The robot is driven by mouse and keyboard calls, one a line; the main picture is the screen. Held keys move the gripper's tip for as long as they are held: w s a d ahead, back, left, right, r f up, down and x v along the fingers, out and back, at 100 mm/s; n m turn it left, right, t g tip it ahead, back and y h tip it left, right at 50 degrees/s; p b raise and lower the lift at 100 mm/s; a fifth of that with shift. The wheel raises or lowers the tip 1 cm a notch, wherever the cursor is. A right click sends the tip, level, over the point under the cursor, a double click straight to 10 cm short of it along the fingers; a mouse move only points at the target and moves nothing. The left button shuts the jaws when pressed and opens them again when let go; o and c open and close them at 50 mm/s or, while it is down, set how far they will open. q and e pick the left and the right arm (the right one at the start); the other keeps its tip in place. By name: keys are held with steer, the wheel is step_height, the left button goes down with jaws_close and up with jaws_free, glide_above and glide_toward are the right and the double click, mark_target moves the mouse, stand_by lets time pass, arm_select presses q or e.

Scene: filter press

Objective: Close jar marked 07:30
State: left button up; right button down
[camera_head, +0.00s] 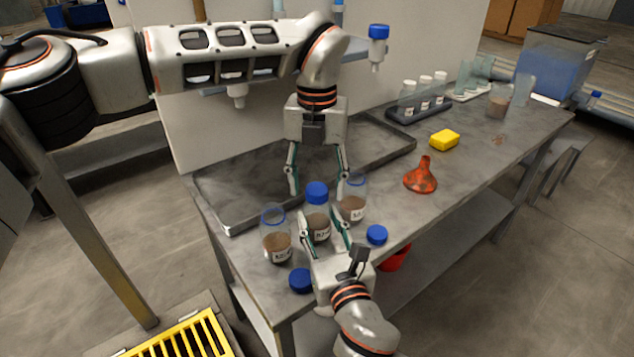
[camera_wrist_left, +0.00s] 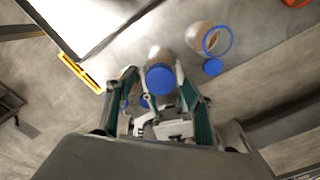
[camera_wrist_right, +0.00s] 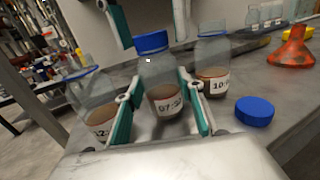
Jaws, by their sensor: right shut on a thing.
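The jar marked 07:30 (camera_wrist_right: 165,98) stands upright between two other jars, brown matter inside. It also shows in the head view (camera_head: 318,222). A blue lid (camera_wrist_right: 151,42) sits on its mouth; whether it is screwed tight I cannot tell. My right gripper (camera_head: 322,226) is shut around the body of this jar, and its fingers flank the label in the right wrist view (camera_wrist_right: 160,95). My left gripper (camera_head: 318,188) is open above the jar, its fingers pointing down on either side and apart from the lid. The lid also shows in the left wrist view (camera_wrist_left: 160,79).
Open jars stand left (camera_head: 277,244) and right (camera_head: 352,206) of the middle jar. Loose blue lids lie at the front (camera_head: 301,280) and right (camera_head: 377,235). An orange funnel (camera_head: 421,177), yellow sponge (camera_head: 444,139) and vial rack (camera_head: 418,110) are farther right. A grey tray (camera_head: 225,225) lies behind.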

arm_select(q)
step_height(320, 180, up, 12)
stand_by(0.8)
arm_select(e)
steer(key=c, duration=1.2)
jaws_free()
steer(key=shift+c, duration=0.2)
steer(key=v, duration=1.2)
